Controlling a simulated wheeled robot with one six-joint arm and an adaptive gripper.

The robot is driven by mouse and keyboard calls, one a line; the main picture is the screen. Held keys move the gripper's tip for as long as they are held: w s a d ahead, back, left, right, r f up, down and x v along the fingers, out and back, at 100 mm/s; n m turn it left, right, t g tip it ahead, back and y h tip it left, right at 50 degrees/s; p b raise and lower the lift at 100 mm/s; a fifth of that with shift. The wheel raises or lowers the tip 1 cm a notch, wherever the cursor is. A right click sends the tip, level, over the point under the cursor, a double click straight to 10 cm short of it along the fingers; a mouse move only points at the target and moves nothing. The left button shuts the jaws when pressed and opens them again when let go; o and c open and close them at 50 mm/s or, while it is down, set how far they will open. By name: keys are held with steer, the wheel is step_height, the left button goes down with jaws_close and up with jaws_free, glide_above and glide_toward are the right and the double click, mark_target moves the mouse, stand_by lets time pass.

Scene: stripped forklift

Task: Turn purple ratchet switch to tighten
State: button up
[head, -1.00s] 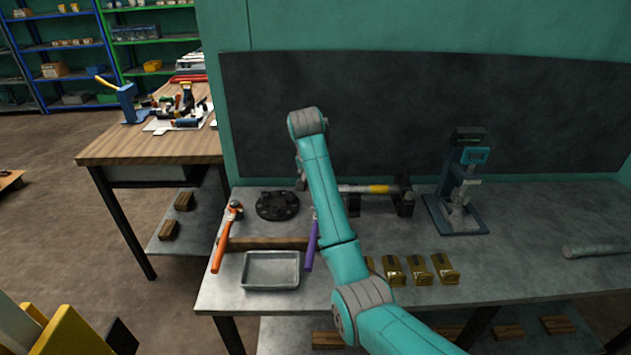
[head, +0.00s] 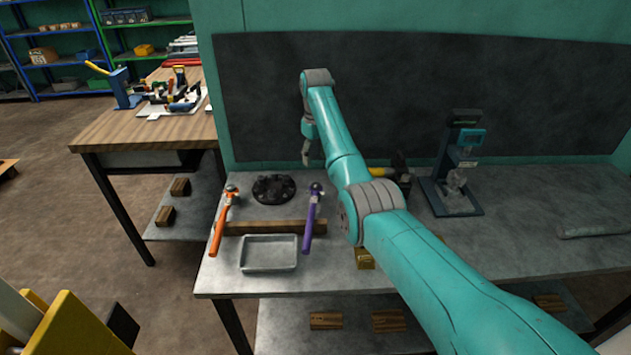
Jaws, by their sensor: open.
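The purple ratchet (head: 310,223) leans with its head on the wooden strip and its handle toward the front of the grey workbench, right of the metal tray. Its switch is too small to make out. My gripper (head: 306,158) hangs from the arm above the bench, behind and above the ratchet's head, apart from it. It points down, is open and holds nothing that I can see. An orange ratchet (head: 222,224) lies in the same way to the left.
A wooden strip (head: 268,227) lies under the ratchets. A metal tray (head: 268,268) sits in front, and a black round part (head: 274,188) behind. A press-like stand (head: 454,175) is at the right. My arm hides part of the bench's middle and the brass blocks (head: 364,258).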

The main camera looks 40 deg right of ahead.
mark_target(316, 185)
step_height(316, 185, down, 10)
stand_by(0.5)
jaws_close()
